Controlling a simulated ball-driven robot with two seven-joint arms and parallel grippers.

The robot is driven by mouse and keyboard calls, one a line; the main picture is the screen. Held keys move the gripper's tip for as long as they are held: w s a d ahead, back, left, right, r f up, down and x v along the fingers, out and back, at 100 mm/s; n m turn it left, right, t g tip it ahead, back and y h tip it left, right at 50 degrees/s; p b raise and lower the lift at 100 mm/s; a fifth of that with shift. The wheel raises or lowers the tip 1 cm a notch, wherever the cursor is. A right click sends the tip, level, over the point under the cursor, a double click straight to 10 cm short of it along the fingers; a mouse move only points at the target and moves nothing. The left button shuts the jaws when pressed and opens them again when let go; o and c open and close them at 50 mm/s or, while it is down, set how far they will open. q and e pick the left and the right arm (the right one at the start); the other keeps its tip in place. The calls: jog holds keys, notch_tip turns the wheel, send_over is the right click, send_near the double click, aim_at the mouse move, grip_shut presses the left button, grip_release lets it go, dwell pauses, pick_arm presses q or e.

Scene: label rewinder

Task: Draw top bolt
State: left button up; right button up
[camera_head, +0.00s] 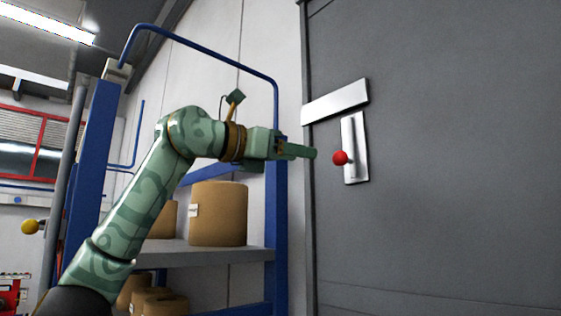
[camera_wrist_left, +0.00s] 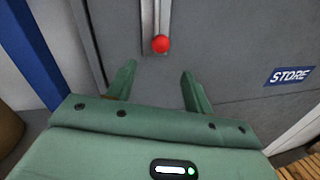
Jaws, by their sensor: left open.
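The top bolt shows on a grey door (camera_head: 450,150) as a silver plate (camera_head: 355,165) with a red ball knob (camera_head: 340,158). A wider silver plate (camera_head: 336,101) sits just above it near the door's left edge. My green left gripper (camera_head: 314,153) is to the left of the red knob, apart from it and empty. In the left wrist view the gripper (camera_wrist_left: 155,82) is open, and the red knob (camera_wrist_left: 160,44) shows beyond the fingertips, roughly between them. My right gripper is not in view.
A blue-framed shelf (camera_head: 277,200) with brown rolls (camera_head: 218,214) stands left of the door, behind my arm. A blue "STORE" sign (camera_wrist_left: 290,76) is on the door in the left wrist view. The space in front of the door looks clear.

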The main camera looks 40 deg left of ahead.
pick_arm(q)
jog(key=v, duration=0.3)
jog(key=shift+w, duration=0.15)
dwell(0.4)
